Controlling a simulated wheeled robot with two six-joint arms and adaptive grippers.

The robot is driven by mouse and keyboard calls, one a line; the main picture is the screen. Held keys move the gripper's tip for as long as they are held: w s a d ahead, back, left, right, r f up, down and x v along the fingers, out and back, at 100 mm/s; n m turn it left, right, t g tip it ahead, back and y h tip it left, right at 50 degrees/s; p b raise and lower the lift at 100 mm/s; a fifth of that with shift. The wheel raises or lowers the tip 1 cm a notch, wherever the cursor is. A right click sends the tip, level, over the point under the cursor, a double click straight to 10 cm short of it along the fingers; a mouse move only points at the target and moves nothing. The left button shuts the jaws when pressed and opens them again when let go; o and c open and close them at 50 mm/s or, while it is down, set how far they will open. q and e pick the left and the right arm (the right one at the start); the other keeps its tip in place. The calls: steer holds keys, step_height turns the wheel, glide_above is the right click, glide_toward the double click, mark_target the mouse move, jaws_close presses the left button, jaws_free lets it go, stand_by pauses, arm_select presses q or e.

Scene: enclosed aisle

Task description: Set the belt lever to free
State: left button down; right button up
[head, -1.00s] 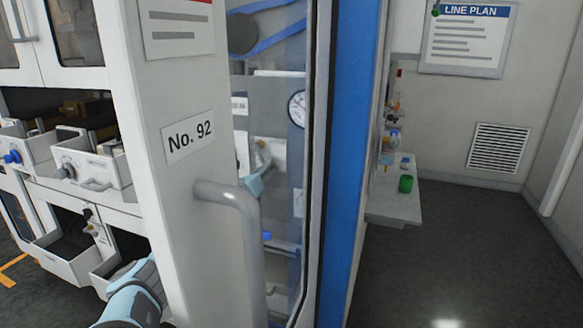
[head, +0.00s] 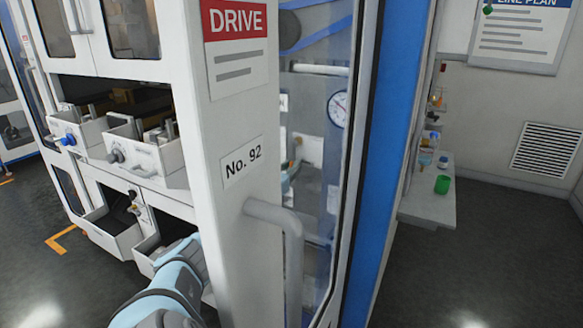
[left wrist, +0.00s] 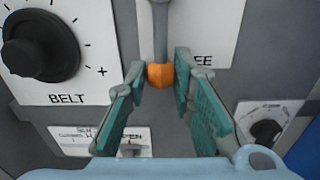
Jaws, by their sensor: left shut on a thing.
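In the left wrist view the grey lever (left wrist: 160,30) hangs down from the top edge and ends in an orange knob (left wrist: 161,77). The teal fingers of my left gripper (left wrist: 160,70) are shut on this knob, one on each side. A label ending in "EE" (left wrist: 207,60) is to the right of the lever, partly covered. The black dial marked BELT (left wrist: 40,47) is to its left. In the head view my left gripper (head: 292,168) shows small and unclear through the glass. My right gripper is not in view.
The white post with a No. 92 label (head: 242,160) and a grey handle (head: 285,225) stand before my left arm. Open drawers (head: 145,150) are at left. A shelf with a green cup (head: 442,184) is at right. A smaller black knob (left wrist: 266,131) is near the gripper.

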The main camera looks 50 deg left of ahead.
arm_select(q)
steer(key=c, duration=1.3)
jaws_free()
steer(key=shift+c, duration=0.2)
